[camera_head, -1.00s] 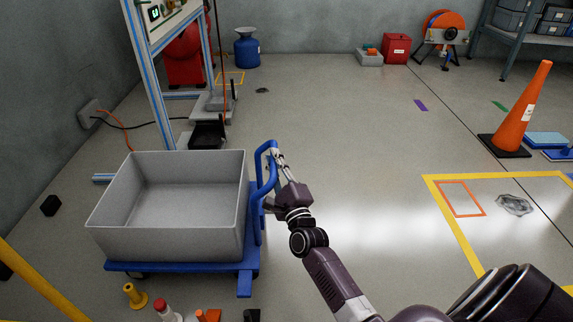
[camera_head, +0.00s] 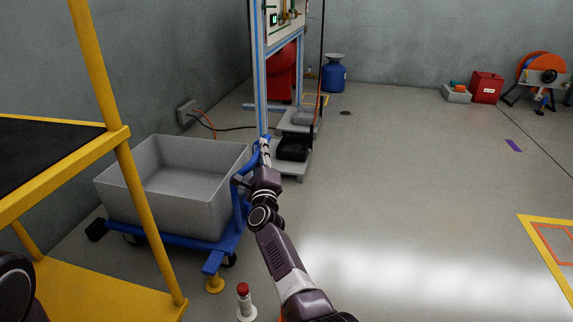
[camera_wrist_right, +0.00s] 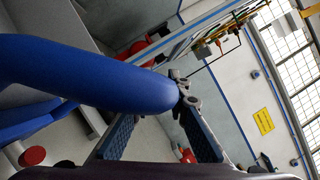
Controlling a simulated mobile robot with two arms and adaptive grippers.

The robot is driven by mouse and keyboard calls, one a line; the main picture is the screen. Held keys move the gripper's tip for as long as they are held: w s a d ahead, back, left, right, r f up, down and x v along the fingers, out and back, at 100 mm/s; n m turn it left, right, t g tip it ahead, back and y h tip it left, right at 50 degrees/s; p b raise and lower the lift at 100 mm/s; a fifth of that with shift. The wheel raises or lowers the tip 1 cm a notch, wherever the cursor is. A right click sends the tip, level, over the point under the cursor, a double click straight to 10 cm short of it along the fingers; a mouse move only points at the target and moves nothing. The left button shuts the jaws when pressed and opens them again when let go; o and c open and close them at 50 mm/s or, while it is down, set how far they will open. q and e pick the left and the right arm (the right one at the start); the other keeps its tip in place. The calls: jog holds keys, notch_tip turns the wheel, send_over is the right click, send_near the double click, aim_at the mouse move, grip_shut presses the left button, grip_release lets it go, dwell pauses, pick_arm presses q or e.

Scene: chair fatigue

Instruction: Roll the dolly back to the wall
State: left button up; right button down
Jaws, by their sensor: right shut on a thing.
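The blue dolly (camera_head: 228,240) carries a large grey bin (camera_head: 165,205) and stands on the floor near the grey wall (camera_head: 160,60) at the left. Its blue tubular handle (camera_head: 240,190) rises on the bin's right side. My right gripper (camera_head: 264,152) is shut on the handle's upper part, which partly hides behind the fingers. In the right wrist view the thick blue tube (camera_wrist_right: 80,75) runs up to my gripper's fingers (camera_wrist_right: 158,110). My left gripper is not in view.
A yellow cart (camera_head: 150,210) with a dark top fills the left foreground. A black block (camera_head: 97,230) lies at the dolly's left edge. A blue-framed stand (camera_head: 260,80) is behind.

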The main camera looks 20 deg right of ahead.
jog(key=w+a+b, duration=0.2)
jog(key=a, duration=0.2)
jog(key=shift+w+a+b, duration=0.4)
jog(key=shift+r, duration=0.1)
jog(key=c, duration=1.8)
grip_release()
jog(key=shift+w+a, duration=0.15)
jog(key=shift+a, duration=0.05)
jog(key=shift+c, duration=0.2)
jog(key=shift+d, duration=0.1)
jog(key=shift+d, duration=0.1)
